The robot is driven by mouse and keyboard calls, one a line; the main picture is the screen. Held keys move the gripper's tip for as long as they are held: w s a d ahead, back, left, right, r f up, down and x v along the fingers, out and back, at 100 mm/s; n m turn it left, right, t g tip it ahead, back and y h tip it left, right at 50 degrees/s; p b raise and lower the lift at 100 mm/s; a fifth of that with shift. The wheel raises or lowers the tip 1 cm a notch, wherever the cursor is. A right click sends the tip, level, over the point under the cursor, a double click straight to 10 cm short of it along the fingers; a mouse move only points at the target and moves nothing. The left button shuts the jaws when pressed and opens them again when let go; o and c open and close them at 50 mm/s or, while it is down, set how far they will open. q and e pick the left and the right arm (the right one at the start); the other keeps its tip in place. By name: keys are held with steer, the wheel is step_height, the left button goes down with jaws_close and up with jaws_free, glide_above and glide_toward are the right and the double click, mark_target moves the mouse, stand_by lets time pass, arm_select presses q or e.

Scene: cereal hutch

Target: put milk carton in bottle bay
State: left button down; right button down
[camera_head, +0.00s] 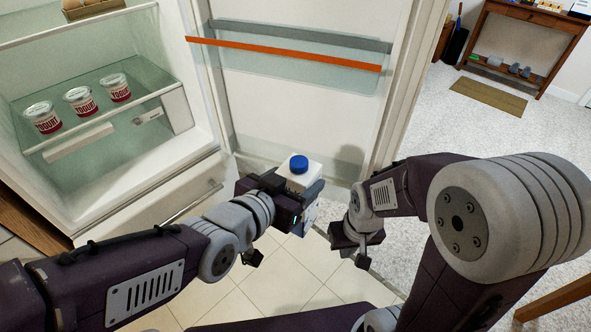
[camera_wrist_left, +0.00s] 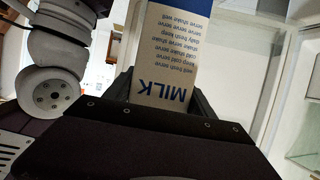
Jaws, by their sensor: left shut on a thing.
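The milk carton (camera_head: 300,178) is white with a blue cap and stands roughly upright in the head view. My left gripper (camera_head: 293,192) is shut on it, in front of the open fridge door (camera_head: 290,110). In the left wrist view the carton (camera_wrist_left: 165,60) sits between the fingers, its printed MILK side facing the camera. A clear door bin with an orange rail (camera_head: 285,54) is on the door above and beyond the carton. A lower clear bin (camera_head: 270,152) is partly behind the carton. I cannot tell which is the bottle bay. My right gripper (camera_head: 355,240) is apart from the carton; its opening is unclear.
Several yogurt cups (camera_head: 80,99) stand on a glass shelf (camera_head: 150,80) inside the fridge at left. A drawer front (camera_head: 150,200) lies below. Tiled floor (camera_head: 310,280) is clear below my arms. A wooden table (camera_head: 530,20) is far right.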

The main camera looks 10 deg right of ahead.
arm_select(q)
steer(key=w+d+p, duration=0.3)
steer(key=w, duration=0.2)
steer(key=w+d+p, duration=0.2)
steer(key=w+d, duration=0.1)
steer(key=w, duration=0.3)
steer(key=w+d+p, duration=0.3)
steer(key=w+d, duration=0.1)
steer(key=w, duration=0.2)
steer(key=shift+r+p, duration=0.2)
steer(key=shift+p, duration=0.1)
steer(key=f+b, duration=0.1)
steer(key=f, duration=0.6)
steer(key=shift+w+f, duration=0.1)
steer(key=shift+w, duration=0.1)
steer(key=shift+s+b, duration=0.1)
steer(key=shift+b, duration=0.2)
